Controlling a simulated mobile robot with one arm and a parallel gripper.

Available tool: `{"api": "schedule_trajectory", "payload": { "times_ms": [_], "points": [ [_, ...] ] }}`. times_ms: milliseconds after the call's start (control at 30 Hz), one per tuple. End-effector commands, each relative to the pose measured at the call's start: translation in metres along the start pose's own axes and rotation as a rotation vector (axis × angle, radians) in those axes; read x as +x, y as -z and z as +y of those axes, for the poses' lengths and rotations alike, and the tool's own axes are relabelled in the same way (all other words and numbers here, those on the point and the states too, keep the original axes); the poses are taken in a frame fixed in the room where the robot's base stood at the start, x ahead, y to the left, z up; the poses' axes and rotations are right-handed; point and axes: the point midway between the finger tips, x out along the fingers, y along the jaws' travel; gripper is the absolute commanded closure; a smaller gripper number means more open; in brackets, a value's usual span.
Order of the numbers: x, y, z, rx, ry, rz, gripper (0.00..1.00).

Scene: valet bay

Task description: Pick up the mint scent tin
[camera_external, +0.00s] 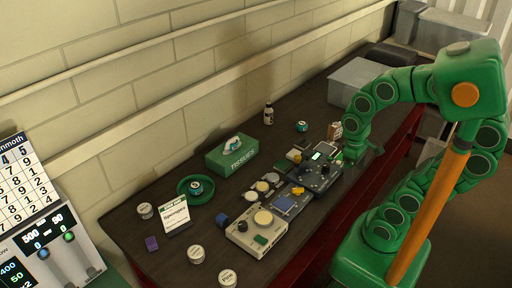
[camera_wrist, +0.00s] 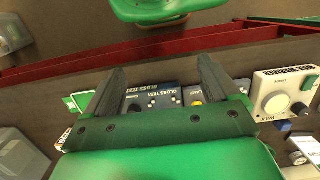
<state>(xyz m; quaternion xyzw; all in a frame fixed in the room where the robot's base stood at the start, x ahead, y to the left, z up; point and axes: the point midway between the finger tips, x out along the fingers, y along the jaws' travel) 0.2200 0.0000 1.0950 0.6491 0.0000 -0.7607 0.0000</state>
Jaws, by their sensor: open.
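No readable label marks the mint scent tin, so I cannot tell which tin it is. A small round teal-banded tin (camera_external: 196,187) sits on a green round dish (camera_external: 183,196) at the left of the bench. A similar teal-banded tin (camera_external: 302,126) stands on the bench near the middle back. Pale lidded tins stand at the front left: one (camera_external: 145,210) by the wall, one (camera_external: 197,254) and one (camera_external: 228,278) at the front. My gripper (camera_external: 362,151) is open at the bench's right side, by the devices; in the wrist view its fingers (camera_wrist: 160,80) are spread and empty.
A green tissue box (camera_external: 232,155), a dark bottle (camera_external: 268,113) and a white sign card (camera_external: 175,214) stand on the bench. Devices, including a beige one (camera_external: 257,232), fill its middle front. A grey bin (camera_external: 352,82) stands at the back right.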

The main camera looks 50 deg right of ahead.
Motion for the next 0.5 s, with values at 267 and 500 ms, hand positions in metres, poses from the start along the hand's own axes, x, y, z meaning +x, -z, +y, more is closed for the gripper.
{"api": "schedule_trajectory", "payload": {
  "times_ms": [267, 500],
  "points": [
    [0.0, 0.001, 0.0, 0.001, 0.001, 0.0, 0.12],
    [-0.011, 0.027, -0.017, 0.046, 0.047, -0.006, 0.12]
  ]
}}
